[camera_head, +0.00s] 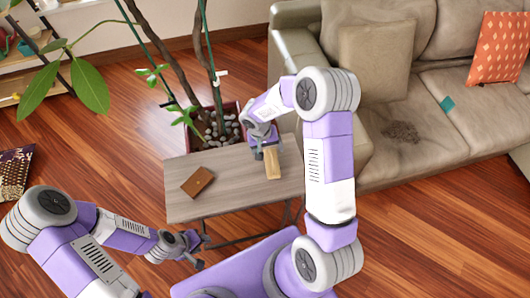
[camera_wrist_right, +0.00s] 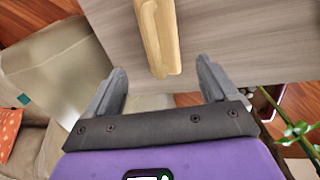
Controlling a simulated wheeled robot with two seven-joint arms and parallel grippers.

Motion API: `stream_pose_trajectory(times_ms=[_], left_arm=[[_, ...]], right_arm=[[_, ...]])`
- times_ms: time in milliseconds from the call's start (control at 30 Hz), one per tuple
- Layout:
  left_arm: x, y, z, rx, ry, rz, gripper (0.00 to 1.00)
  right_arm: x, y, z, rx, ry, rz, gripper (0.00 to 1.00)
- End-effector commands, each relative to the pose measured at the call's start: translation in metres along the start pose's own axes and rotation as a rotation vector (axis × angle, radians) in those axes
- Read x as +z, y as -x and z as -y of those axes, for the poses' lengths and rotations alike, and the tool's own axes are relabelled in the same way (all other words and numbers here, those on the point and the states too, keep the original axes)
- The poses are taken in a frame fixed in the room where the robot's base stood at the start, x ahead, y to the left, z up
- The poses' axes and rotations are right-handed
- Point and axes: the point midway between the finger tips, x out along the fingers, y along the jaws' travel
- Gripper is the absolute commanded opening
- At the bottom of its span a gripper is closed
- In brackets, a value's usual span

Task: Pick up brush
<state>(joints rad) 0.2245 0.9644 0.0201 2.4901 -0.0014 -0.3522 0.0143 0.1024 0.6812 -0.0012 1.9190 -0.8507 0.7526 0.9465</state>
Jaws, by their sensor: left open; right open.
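A light wooden brush (camera_head: 273,164) lies on the grey wooden table (camera_head: 225,194), near its right side. In the right wrist view the brush (camera_wrist_right: 157,35) runs away from me, its near end just ahead of and between my fingertips. My right gripper (camera_head: 259,151) is open above the table at the brush's far end and partly hides it. The right wrist view shows its fingers (camera_wrist_right: 161,75) apart with nothing between them. My left gripper (camera_head: 193,253) is open and empty, low in front of the table's left side.
A brown wallet-like object (camera_head: 197,182) lies on the table's left half. A potted plant (camera_head: 212,128) with stones stands behind the table. A beige sofa (camera_head: 398,110) with an orange cushion (camera_head: 498,48) is at the right. A shelf (camera_head: 75,16) is at the back left.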

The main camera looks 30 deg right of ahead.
Motion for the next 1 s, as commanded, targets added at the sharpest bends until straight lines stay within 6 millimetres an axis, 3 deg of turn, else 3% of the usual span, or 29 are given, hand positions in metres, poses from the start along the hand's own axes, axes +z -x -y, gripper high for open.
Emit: stream_pose_trajectory(times_ms=[500,833,867,1000], left_arm=[[0.0,-0.019,0.007,0.0,0.001,0.001,0.43],[-0.001,-0.02,0.008,0.0,0.001,0.001,0.43],[-0.001,-0.02,0.008,0.0,0.0,0.001,0.43],[-0.001,-0.02,0.008,0.0,0.0,0.001,0.43]], right_arm=[[0.0,-0.068,0.005,-0.001,0.002,0.005,0.86],[-0.001,-0.074,0.004,-0.002,0.0,0.002,0.86],[-0.001,-0.074,0.004,-0.002,0.0,0.002,0.85],[-0.001,-0.074,0.004,-0.001,0.001,0.002,0.63]])
